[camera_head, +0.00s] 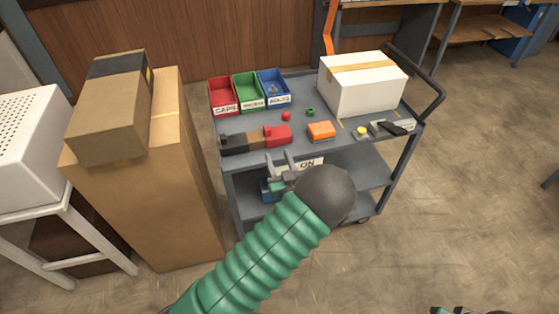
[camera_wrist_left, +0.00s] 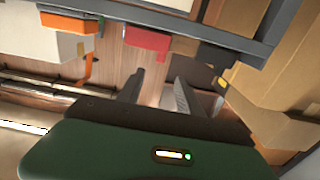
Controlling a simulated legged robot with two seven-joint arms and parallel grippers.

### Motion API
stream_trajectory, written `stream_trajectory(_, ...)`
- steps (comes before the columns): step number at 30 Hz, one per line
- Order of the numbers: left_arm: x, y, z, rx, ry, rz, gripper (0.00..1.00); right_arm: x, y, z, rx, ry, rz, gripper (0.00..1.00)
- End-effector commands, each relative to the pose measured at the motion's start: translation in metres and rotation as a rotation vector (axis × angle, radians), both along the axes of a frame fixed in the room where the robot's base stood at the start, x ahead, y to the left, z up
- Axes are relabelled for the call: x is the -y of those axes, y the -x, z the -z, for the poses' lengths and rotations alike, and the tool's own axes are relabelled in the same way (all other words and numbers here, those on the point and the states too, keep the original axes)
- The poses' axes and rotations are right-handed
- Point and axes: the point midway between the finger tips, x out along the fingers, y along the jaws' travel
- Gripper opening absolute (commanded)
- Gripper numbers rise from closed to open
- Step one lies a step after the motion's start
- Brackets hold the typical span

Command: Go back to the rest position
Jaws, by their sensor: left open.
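My left gripper (camera_head: 281,163) is at the front edge of the grey cart (camera_head: 350,143), its fingers apart with nothing visible between them. The left wrist view also shows the open left gripper (camera_wrist_left: 157,85), both dark fingers in front of the wooden wall. In the head view my green-sleeved left arm reaches in from the bottom. The gripper appears in front of the cart's "ON" label, and I cannot tell whether it touches the cart. A small dark and green piece shows at the bottom right edge; the right gripper cannot be made out.
Red, green and blue bins (camera_head: 247,107) stand at the cart's back left. A red block (camera_head: 278,135), an orange block (camera_head: 321,130) and a white box (camera_head: 362,82) are on top. Stacked cardboard boxes (camera_head: 150,190) stand left. The floor at right is clear.

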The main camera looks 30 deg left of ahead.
Motion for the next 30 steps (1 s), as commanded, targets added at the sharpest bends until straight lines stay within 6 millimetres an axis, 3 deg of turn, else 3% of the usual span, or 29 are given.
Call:
stream_trajectory(9, 0.003, 0.001, -0.002, 0.0, 0.001, 0.001, 0.43, 0.0, 0.0, -0.001, 0.0, 0.0, 0.0, 0.36)
stream_trajectory(12, 0.007, -0.004, -0.004, -0.042, 0.076, 0.034, 0.43, 0.0, 0.0, -0.008, 0.0, 0.0, 0.0, 0.36)
stream_trajectory(14, 0.019, -0.009, -0.004, -0.111, 0.183, 0.089, 0.43, 0.0, 0.0, -0.017, 0.0, 0.0, 0.0, 0.36)
stream_trajectory(17, 0.061, -0.005, -0.01, -0.304, 0.409, 0.254, 0.43, 0.0, 0.0, -0.036, 0.0, 0.0, 0.0, 0.36)
stream_trajectory(20, 0.117, 0.035, -0.025, -0.569, 0.578, 0.457, 0.43, 0.0, 0.0, -0.054, 0.0, 0.0, 0.0, 0.36)
stream_trajectory(21, 0.135, 0.061, -0.033, -0.684, 0.611, 0.531, 0.43, 0.0, 0.0, -0.061, 0.0, 0.0, 0.0, 0.36)
stream_trajectory(23, 0.153, 0.104, -0.045, -0.852, 0.629, 0.619, 0.43, 0.0, 0.0, -0.069, 0.0, 0.0, 0.0, 0.36)
stream_trajectory(24, 0.159, 0.131, -0.051, -0.956, 0.624, 0.66, 0.43, 0.0, 0.0, -0.073, 0.0, 0.0, 0.0, 0.36)
stream_trajectory(27, 0.159, 0.183, -0.061, -1.142, 0.595, 0.705, 0.43, 0.0, 0.0, -0.078, 0.0, 0.0, 0.0, 0.36)
stream_trajectory(30, 0.156, 0.208, -0.064, -1.235, 0.573, 0.715, 0.43, 0.0, 0.0, -0.079, 0.0, 0.0, 0.0, 0.36)
